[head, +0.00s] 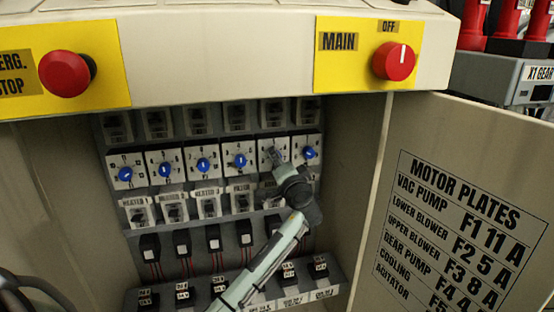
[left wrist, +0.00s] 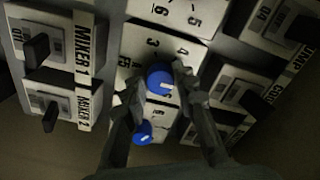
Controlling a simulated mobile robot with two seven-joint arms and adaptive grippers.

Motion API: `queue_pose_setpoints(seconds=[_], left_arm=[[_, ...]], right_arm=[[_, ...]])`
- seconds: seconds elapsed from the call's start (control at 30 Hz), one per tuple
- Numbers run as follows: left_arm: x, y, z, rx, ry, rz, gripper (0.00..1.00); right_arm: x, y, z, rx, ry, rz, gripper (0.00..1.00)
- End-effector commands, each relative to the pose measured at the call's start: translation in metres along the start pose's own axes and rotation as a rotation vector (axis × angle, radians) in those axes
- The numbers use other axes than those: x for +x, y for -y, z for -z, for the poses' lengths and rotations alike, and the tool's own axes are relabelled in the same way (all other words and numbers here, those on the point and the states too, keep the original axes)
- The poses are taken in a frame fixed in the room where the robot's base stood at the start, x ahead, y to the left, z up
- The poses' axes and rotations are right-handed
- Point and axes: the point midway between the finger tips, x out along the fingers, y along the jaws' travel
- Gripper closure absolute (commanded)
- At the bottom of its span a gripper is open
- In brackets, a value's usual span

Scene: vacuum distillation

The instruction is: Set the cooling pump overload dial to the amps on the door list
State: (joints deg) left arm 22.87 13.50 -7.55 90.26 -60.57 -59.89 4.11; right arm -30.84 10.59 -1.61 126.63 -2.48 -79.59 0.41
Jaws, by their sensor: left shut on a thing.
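My left gripper (head: 272,158) reaches into the open cabinet and covers the fifth dial from the left in the row. In the left wrist view, its fingers (left wrist: 166,80) are shut around a blue dial (left wrist: 160,77) with a white mark. The numbers 3 and 4 show beside this dial; its exact setting is hard to read. The door list (head: 457,225), headed "MOTOR PLATES", hangs on the open door at right. Its "COOLING" line is legible, but its amps are cut off at the frame edge. My right gripper is not in view.
Other blue dials, such as the fourth (head: 240,160) and the rightmost (head: 311,153), flank the gripper. Black switches (head: 210,207) sit below. Above the opening are a red stop button (head: 64,74) and a red MAIN knob (head: 394,62). The open door (head: 480,140) bounds the right side.

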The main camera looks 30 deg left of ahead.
Motion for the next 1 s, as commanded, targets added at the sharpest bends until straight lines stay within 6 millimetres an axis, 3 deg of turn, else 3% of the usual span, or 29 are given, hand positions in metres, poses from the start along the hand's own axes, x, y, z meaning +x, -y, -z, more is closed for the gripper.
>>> queue_pose_setpoints(seconds=[0.17, 0.2, 0.37, 0.73, 1.0], left_arm=[[0.0, -0.001, 0.0, 0.0, 0.001, -0.001, 1.0], [0.0, -0.001, 0.0, 0.0, 0.001, -0.001, 0.71], [0.0, 0.0, 0.0, -0.001, 0.0, -0.001, 0.52], [-0.005, -0.001, 0.0, -0.001, -0.001, -0.001, 0.52], [-0.054, -0.002, 0.0, -0.003, -0.001, -0.004, 0.52]], right_arm=[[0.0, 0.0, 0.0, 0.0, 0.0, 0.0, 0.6], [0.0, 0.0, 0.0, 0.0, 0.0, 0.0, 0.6], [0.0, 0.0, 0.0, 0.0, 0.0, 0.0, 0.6], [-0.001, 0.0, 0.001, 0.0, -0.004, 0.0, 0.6], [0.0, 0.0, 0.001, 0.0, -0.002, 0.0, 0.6]])
